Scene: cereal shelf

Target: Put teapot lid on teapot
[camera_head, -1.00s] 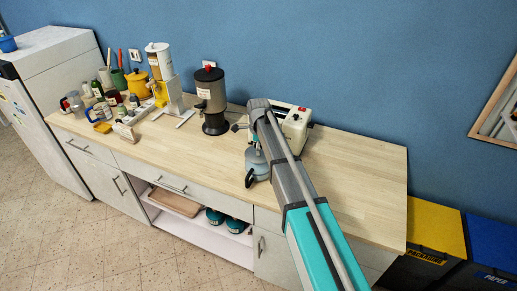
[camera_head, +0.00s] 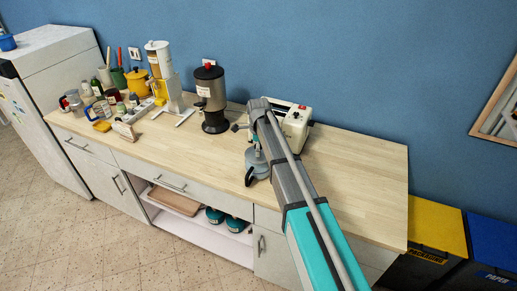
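A grey-blue pot with a dark handle, which looks like the teapot (camera_head: 257,163), stands near the front edge of the counter, just left of my arm. My arm reaches over the counter from the lower right. Its wrist end is above and behind the pot. My gripper (camera_head: 252,135) is small and mostly hidden by my own arm, just above the pot. I cannot tell whether its fingers are open or shut, or whether they hold anything. I cannot make out a separate teapot lid.
A white appliance (camera_head: 297,125) stands just right of my wrist. A dark dispenser with a red knob (camera_head: 211,100) stands to its left. Jars, bottles and a yellow pot (camera_head: 138,84) crowd the left end. The wooden counter (camera_head: 365,185) is clear at the right.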

